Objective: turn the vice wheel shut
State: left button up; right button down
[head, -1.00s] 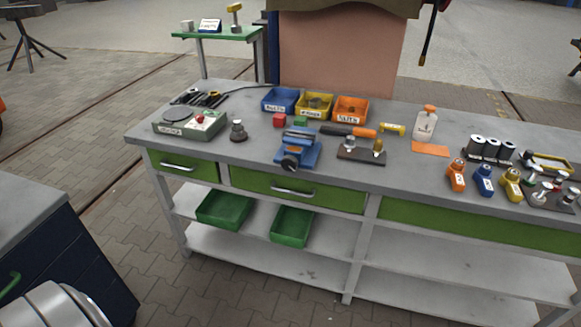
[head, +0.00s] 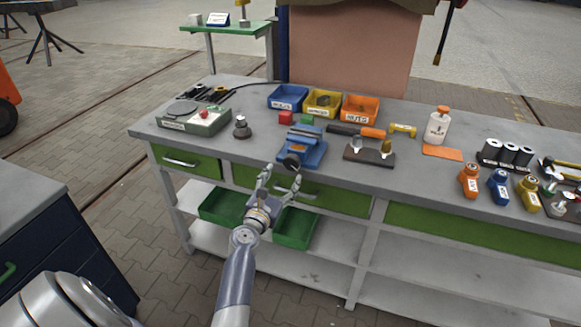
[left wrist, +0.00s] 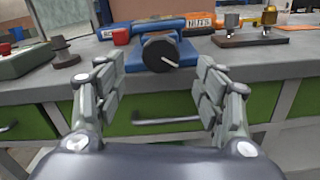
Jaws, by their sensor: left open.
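The blue vice (head: 307,146) stands on the grey bench near its front edge. Its dark round wheel (head: 291,161) faces the front; in the left wrist view the wheel (left wrist: 160,53) shows a pale handle pointing to the lower right. My left gripper (head: 281,178) is open and empty, just in front of the bench edge and a little below the wheel. In the left wrist view its fingers (left wrist: 157,92) stand wide apart, with the wheel ahead between and above them, not touched. My right gripper is not in view.
A red block (head: 285,117) and a green block (head: 306,120) lie behind the vice. A dark stamp-like piece (head: 241,128) stands to its left and a fixture board (head: 369,155) to its right. Green drawers (head: 340,198) sit below the bench top.

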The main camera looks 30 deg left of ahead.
aim_at(290, 165)
pick_arm(q)
jog(key=b+x, duration=0.1)
jog(key=x, duration=0.5)
jog(key=shift+f, duration=0.2)
jog(key=shift+w+a+r+b, duration=0.1)
jog(key=shift+w+b, duration=0.25)
jog(key=shift+w, duration=0.4)
jog(key=shift+c, duration=0.3)
jog(key=c, duration=1)
